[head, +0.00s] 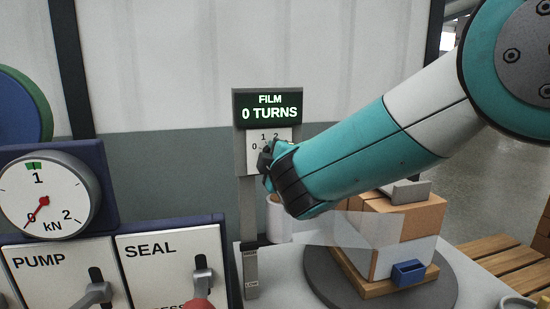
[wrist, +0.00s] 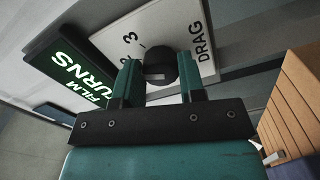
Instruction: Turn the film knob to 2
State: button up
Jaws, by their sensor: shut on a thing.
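The film knob (wrist: 158,68) is a dark round knob on a white dial plate (wrist: 195,30) marked with numbers and DRAG. The plate (head: 252,161) also shows in the head view with 0, 1 and 2 visible, but my gripper covers the rest. A dark display (head: 268,108) above it reads FILM 0 TURNS. My gripper (head: 265,160) is at the dial plate. In the wrist view its two teal fingers (wrist: 158,82) stand on either side of the knob, shut on it. The knob's pointer setting cannot be made out.
A gauge (head: 45,197) and PUMP and SEAL panels (head: 168,258) with levers stand at the left. Stacked boxes (head: 400,221) stand on a round turntable (head: 322,284) below my arm. A white roll (head: 278,220) is behind my gripper. A slatted wooden pallet (head: 500,255) lies at the right.

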jog(key=o, duration=0.9)
jog(key=shift+d, duration=0.1)
jog(key=shift+o, duration=0.2)
jog(key=shift+s, duration=0.1)
jog(key=b+v, duration=0.5)
jog(key=v, duration=1.2)
jog(key=shift+s+d+r, duration=0.1)
jog(key=shift+s, duration=0.05)
